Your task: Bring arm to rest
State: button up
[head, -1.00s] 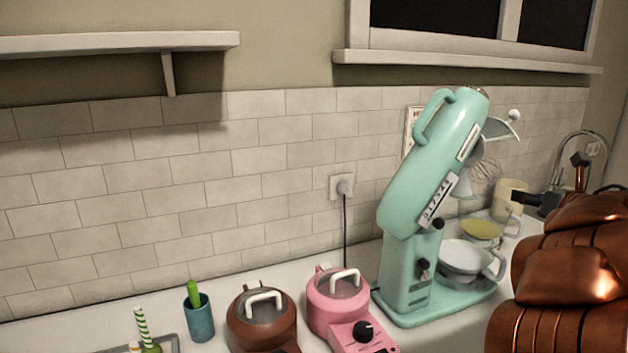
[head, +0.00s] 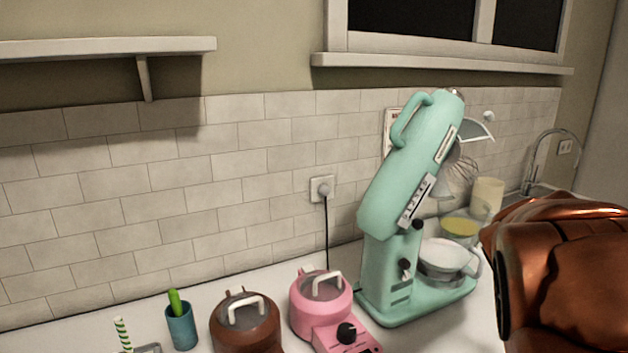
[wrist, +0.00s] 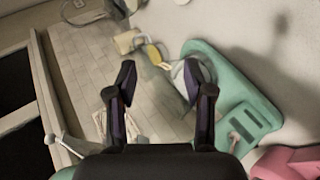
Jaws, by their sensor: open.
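My gripper (wrist: 160,82) shows in the wrist view with its two dark fingers spread apart. Nothing is between them. In the head view my copper-coloured arm fills the lower right, and my gripper cannot be seen there. The mint stand mixer (head: 408,190) stands to the left of my arm with its head tilted up; in the wrist view its mint base (wrist: 240,110) lies to the right of the fingers. A bowl (head: 443,262) sits on the mixer's base.
A pink pot-like machine (head: 318,302), a brown one (head: 238,325) and a teal cup (head: 182,330) stand left of the mixer. A yellowish bowl (head: 462,228) and a cream container (head: 487,195) are behind. The tiled wall (head: 150,200) closes the back.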

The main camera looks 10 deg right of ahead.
jog(key=s+a+f+m+g+y, duration=0.5)
jog(key=s+a+f, duration=0.75)
jog(key=a, duration=0.35)
jog(key=s+a+f+m+g+y, duration=0.1)
jog(key=s+a+f+g+y, duration=0.2)
jog(key=s+a, duration=0.9)
jog(key=shift+s+f+g+y, duration=0.2)
jog(key=shift+f+g+y, duration=0.2)
jog(key=shift+f+g, duration=0.3)
